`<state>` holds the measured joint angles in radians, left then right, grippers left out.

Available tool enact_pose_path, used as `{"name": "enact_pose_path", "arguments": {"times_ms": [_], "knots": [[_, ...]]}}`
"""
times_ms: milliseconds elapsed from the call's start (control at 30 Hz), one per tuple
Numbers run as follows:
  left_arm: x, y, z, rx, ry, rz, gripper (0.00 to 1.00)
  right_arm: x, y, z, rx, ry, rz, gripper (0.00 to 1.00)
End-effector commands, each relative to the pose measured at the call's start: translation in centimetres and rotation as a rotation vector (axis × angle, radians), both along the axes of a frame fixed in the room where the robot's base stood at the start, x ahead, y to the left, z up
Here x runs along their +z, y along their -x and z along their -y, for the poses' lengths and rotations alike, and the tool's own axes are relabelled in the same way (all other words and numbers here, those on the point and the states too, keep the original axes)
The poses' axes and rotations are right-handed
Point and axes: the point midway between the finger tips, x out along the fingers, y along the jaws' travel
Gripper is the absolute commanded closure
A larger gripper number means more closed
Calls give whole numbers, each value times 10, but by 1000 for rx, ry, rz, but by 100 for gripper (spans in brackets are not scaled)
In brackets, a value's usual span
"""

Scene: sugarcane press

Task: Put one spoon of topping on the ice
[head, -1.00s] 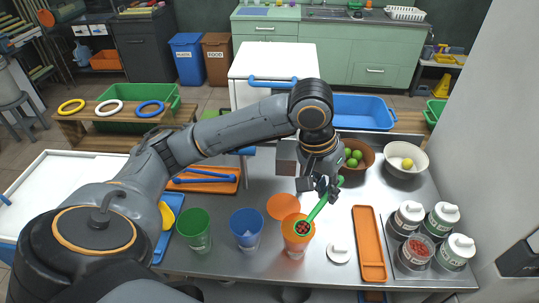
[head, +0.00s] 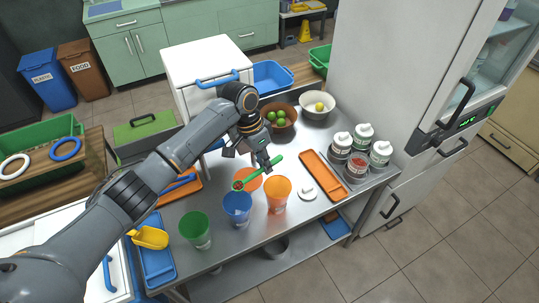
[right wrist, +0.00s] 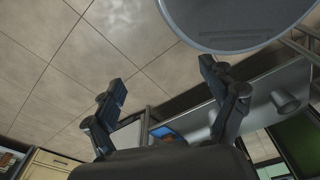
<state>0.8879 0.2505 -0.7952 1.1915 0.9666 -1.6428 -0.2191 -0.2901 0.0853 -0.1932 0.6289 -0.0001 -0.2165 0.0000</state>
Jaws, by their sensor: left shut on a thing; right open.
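My left gripper (head: 266,164) is shut on a green spoon (head: 262,172) above the counter. The spoon's bowl holds red topping (head: 238,185) and appears just above the far rim of the blue cup (head: 237,207); the exact height gap is unclear. An orange cup (head: 278,196) stands right of the blue cup, and a green cup (head: 195,229) stands to its left. I cannot make out ice inside the cups. An open jar of red topping (head: 357,166) stands among lidded jars at the right. My right gripper (right wrist: 163,82) is open and empty, over the floor.
A white lid (head: 308,192) and an orange tray (head: 325,176) lie right of the cups. A flat orange disc (head: 249,179) lies behind them. Bowls of green fruit (head: 279,118) and yellow fruit (head: 317,106) stand at the back. The fridge (head: 385,70) bounds the right.

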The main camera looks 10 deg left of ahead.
Motion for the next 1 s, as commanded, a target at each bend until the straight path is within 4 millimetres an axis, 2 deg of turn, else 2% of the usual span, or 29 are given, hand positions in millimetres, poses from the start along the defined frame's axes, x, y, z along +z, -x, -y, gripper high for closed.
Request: {"name": "enact_pose_path", "arguments": {"times_ms": [33,200,433,600,1000], "knots": [[1,0,8,-45,-4,-8,100,10,-2,3,1,4,3,16],[-10,1,17,-139,-9,-10,100,15,1,7,2,8,-4,16],[-12,5,11,-151,65,52,100,13,22,-5,4,-3,-35,16],[-15,10,3,-147,196,155,100,-6,23,-13,6,-13,-36,16],[-9,21,-13,-145,421,332,100,-50,13,-8,6,-8,-21,16]]}}
